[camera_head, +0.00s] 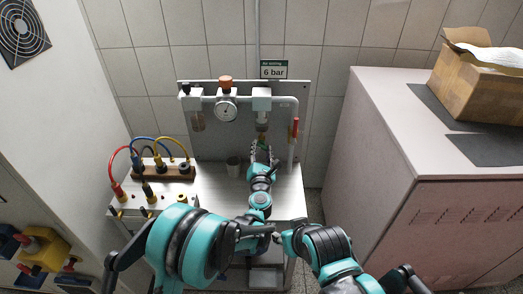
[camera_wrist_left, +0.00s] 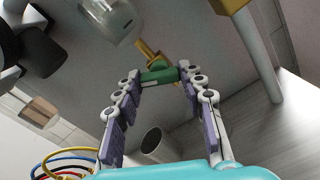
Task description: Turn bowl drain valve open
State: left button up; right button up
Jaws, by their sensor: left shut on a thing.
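The bowl drain valve (camera_wrist_left: 158,75) is a green piece on a brass stem (camera_wrist_left: 147,50) below a clear bowl (camera_wrist_left: 112,20) in the left wrist view. My left gripper (camera_wrist_left: 162,77) is shut on the green piece, with one finger at each end of it. In the head view, my left gripper (camera_head: 261,150) reaches up under the bowl (camera_head: 262,119) on the right side of the panel, and its fingers largely hide the valve.
A grey cup (camera_head: 233,166) stands on the bench below the panel. A red-handled valve (camera_head: 295,127) is on the pipe to the right. A gauge (camera_head: 226,111) with an orange knob sits left of the bowl. A terminal box (camera_head: 155,190) with coloured hoses stands on the left.

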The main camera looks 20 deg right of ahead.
pick_arm(q)
jog(key=shift+m, duration=0.3)
jog(key=m+b, duration=0.1)
jog(key=m, duration=0.4)
jog(key=m+b, duration=0.1)
jog(key=m, duration=0.5)
jog(key=shift+m, duration=0.3)
dwell(0.5)
jog(key=o, duration=1.2)
jog(key=shift+c, duration=0.2)
jog(key=v, duration=0.7)
jog(key=shift+s, duration=0.3)
